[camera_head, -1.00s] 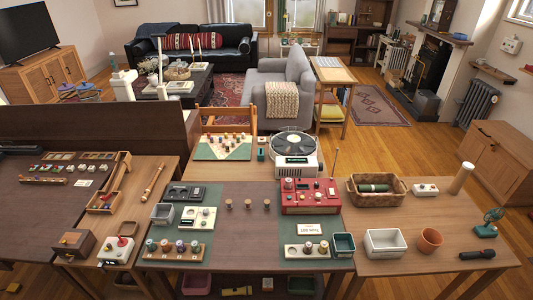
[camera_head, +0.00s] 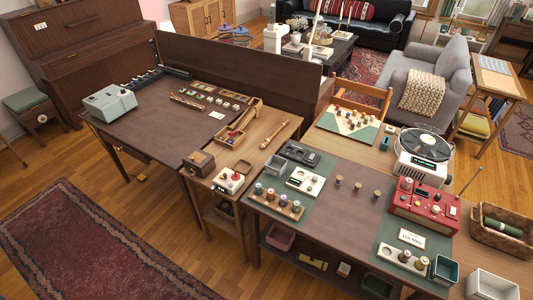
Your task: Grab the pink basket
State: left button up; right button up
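A pink basket (camera_head: 280,236) sits on the low shelf under the near wooden table. It is an open-topped bin, and the table top and its front edge overhang it, so part of it is in shadow. Neither of my grippers shows in the head view.
A yellow item (camera_head: 312,261) and a green bin (camera_head: 377,285) share the low shelf. Wooden floor and a red rug (camera_head: 90,245) lie open at the front left.

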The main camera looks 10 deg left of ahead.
aim_at(281, 238)
jog(key=i+j+z, duration=0.1)
jog(key=i+j, duration=0.45)
jog(key=i+j+z, duration=0.15)
jog(key=i+j, duration=0.4)
jog(key=i+j+z, duration=0.1)
jog(key=i+j, duration=0.4)
jog(key=j, duration=0.25)
